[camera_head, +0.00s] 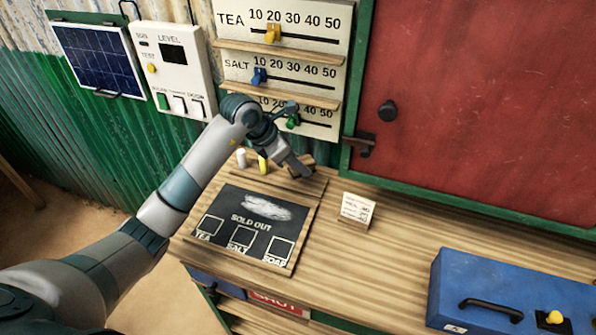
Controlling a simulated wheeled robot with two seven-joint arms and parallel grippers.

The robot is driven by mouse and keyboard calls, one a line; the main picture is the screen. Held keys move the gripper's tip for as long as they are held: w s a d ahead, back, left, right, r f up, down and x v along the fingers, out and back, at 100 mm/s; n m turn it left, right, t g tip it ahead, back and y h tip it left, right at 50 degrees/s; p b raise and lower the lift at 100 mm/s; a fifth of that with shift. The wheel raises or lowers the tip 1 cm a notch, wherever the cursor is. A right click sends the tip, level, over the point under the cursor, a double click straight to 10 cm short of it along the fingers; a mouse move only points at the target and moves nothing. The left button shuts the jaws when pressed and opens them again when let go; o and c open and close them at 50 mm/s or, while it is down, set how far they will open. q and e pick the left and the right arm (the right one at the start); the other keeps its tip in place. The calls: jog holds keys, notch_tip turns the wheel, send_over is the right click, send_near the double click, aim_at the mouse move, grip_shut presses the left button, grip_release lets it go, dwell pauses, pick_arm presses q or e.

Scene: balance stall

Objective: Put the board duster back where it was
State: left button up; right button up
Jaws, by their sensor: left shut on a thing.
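My left arm reaches in from the left across the counter. My left gripper (302,173) points down at the right end of the ledge behind the chalkboard (240,202). It is shut on the board duster (316,183), a small dark block mostly hidden by the fingers. I cannot tell whether the duster touches the ledge. The chalkboard reads SOLD OUT, with a white chalk smear above the words and boxes for tea, salt and soap. My right gripper is not in view.
White chalk (241,158) and yellow chalk (263,165) stand left of the gripper. A small price card (356,210) stands to the right. Slider panels (283,62) and a red shutter (470,100) rise behind.

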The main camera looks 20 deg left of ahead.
pick_arm(q)
jog(key=shift+f+p, duration=0.45)
jog(key=shift+f, duration=0.2)
notch_tip(320, 180, down, 2)
jog(key=shift+p, duration=0.45)
jog(key=shift+f, duration=0.35)
jog(key=shift+f, duration=0.1)
jog(key=o, duration=0.9)
jog(key=shift+o, duration=0.2)
